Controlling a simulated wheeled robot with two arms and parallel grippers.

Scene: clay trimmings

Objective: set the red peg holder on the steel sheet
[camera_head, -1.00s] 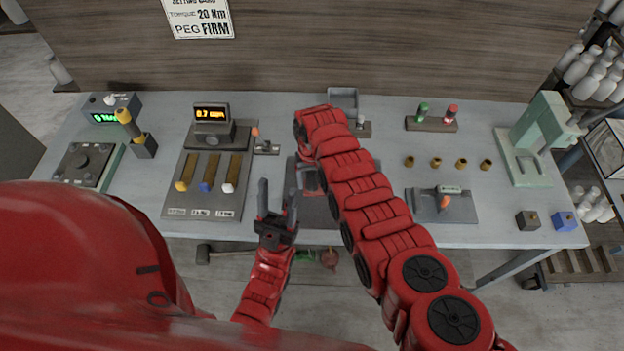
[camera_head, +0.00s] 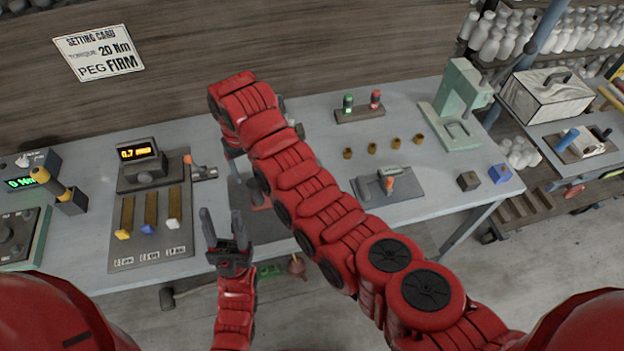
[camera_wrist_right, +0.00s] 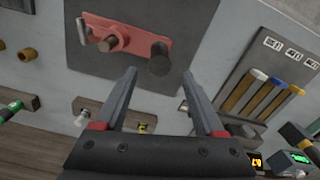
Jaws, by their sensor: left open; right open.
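A flat red piece, which looks like the red peg holder (camera_wrist_right: 128,32), lies on a dark grey sheet (camera_wrist_right: 192,25) in the right wrist view. It carries a dark round post and a smaller pale pin. The sheet also shows in the head view (camera_head: 243,202), partly hidden by my right arm; I cannot tell if it is steel. My right gripper (camera_wrist_right: 160,74) is open and empty, its fingertips pointing at the sheet's edge beside the red piece. My left gripper (camera_head: 221,213) is open and empty at the table's front edge, left of the sheet.
Left of the sheet is a board (camera_head: 155,240) with several brass bars. To its right are a grey plate (camera_head: 410,185) with a small fixture, several brass pieces, a peg rack (camera_head: 360,115) and a green press (camera_head: 455,100). A small lever fixture (camera_head: 203,172) stands nearby.

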